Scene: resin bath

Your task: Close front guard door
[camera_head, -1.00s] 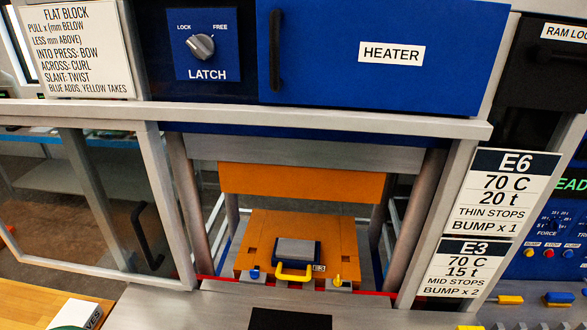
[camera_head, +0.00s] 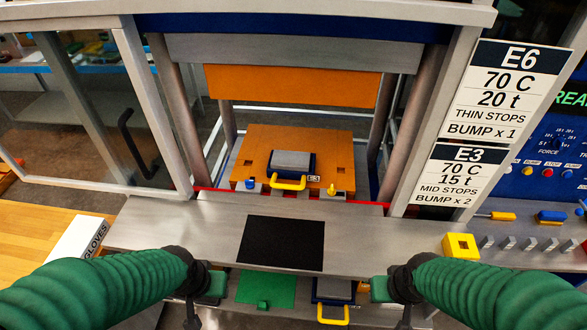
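The front guard door is a clear panel in a grey frame (camera_head: 152,100) at the left. It stands slid aside to the left, so the press opening is uncovered. Its black upright handle (camera_head: 131,143) is on the panel near the right frame bar. My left gripper (camera_head: 204,293) is low in the picture, below and right of the handle and apart from the door. My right gripper (camera_head: 390,292) is low at the right of centre, far from the door. Both point away from me, and their finger gaps cannot be made out.
Inside the press, an orange plate (camera_head: 245,147) holds a block with a yellow handle (camera_head: 288,183). A grey ledge (camera_head: 190,225) with a black mat (camera_head: 282,243) lies in front. A gloves box (camera_head: 80,240) sits at left. A yellow block (camera_head: 460,246) is at right.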

